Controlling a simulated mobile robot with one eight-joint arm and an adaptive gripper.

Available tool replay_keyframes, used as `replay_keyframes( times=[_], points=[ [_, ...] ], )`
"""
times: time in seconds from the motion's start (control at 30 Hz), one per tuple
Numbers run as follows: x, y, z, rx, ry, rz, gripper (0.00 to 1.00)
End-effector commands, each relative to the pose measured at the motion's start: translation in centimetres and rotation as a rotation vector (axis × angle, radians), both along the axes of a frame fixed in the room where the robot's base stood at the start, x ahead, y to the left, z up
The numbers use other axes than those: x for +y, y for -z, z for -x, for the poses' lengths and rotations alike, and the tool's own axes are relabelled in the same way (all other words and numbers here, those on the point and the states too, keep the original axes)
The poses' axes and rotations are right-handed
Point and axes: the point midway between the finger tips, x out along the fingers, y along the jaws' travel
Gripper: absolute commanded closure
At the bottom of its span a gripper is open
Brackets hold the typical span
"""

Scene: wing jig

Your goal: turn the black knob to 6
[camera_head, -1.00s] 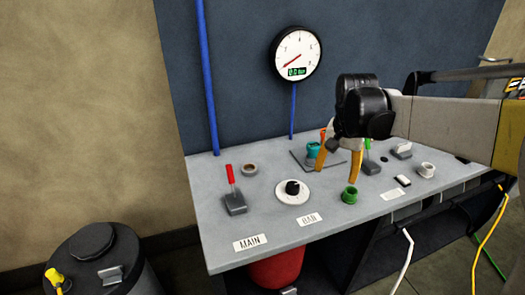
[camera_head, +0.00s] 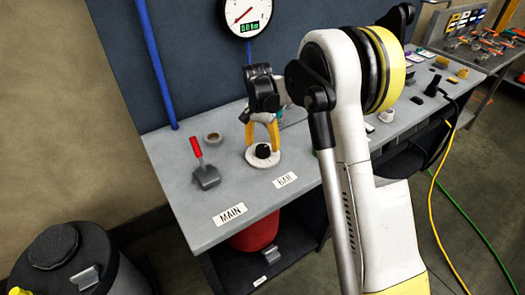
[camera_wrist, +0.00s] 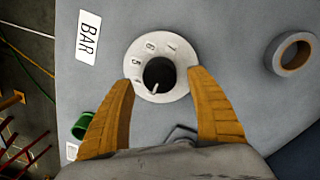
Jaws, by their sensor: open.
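The black knob (camera_head: 262,151) sits on a round white dial plate (camera_head: 263,161) on the grey bench, behind the BAR label (camera_head: 285,180). In the wrist view the knob (camera_wrist: 158,73) has a pale mark pointing down toward my gripper, away from the 6. The dial (camera_wrist: 180,93) shows figures that look like 5, 6 and 7 at its upper left and top. My gripper (camera_wrist: 162,78) is open, one orange finger on each side of the knob, with gaps visible. In the head view my gripper (camera_head: 262,141) points down over the dial.
A red-handled lever (camera_head: 202,165) stands left of the dial, near a tape-like ring (camera_head: 212,138). A round gauge (camera_head: 243,14) hangs on the wall behind. The bench front is clear around the MAIN label (camera_head: 230,214).

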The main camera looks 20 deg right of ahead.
Motion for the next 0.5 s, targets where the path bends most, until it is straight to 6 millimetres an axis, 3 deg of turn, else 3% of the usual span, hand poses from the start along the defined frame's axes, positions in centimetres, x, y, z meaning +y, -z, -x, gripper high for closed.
replay_keyframes(
  times=[0.13,0.47,0.5],
  points=[
    [-0.1,1.6,0.1,0.0,0.0,0.0,0.34],
    [-0.1,1.9,0.1,0.0,0.0,0.0,0.34],
    [-0.1,1.9,0.1,0.0,0.0,0.0,0.42]
  ],
)
